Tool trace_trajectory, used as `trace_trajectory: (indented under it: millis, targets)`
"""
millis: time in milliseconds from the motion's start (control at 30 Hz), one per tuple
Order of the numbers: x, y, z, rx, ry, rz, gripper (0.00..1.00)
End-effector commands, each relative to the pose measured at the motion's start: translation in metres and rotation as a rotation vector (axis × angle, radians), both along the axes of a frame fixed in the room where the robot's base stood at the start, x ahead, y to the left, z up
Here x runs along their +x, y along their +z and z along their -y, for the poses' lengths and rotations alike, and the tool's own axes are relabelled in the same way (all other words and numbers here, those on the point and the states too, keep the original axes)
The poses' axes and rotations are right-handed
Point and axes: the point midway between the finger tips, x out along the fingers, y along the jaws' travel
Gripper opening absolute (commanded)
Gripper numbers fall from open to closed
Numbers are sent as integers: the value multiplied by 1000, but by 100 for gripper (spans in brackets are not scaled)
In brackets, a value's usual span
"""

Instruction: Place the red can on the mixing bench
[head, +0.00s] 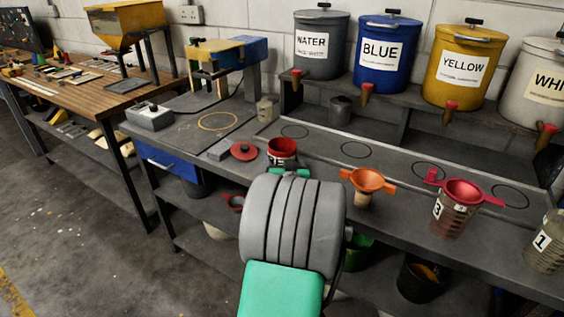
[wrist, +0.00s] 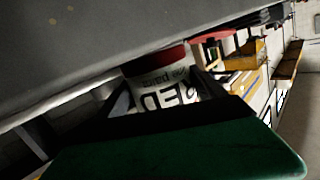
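The red can (head: 283,151) has a red rim, a dark inside and a white label. It is upright at the mixing bench (head: 318,188), between the red lid and the orange funnel. My gripper (head: 289,172) is at the can's near side, mostly hidden behind my own wrist. In the wrist view the can (wrist: 160,88) shows its "RED" label between my two dark fingers (wrist: 165,95). The fingers appear to touch both its sides, so the gripper looks shut on it. The can's base is hidden, so I cannot tell whether it touches the bench.
A red lid (head: 243,152) lies left of the can. An orange funnel (head: 367,181) and a red funnel (head: 462,192) on a numbered jar stand to the right. Marked circles (head: 355,149) are empty along the bench back. Labelled drums (head: 384,52) stand on the shelf behind.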

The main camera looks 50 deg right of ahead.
Motion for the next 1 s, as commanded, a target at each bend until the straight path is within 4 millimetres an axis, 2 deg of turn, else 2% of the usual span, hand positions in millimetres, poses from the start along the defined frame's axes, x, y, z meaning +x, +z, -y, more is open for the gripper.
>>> trace_trajectory:
  millis: [33, 233, 567, 1000]
  targets:
    - [0, -4, -1, 6, 0, -4, 84]
    - [0, -3, -1, 5, -1, -2, 100]
    - [-7, -1, -6, 4, -2, -2, 100]
    - [-76, 15, -73, 2, -4, -2, 100]
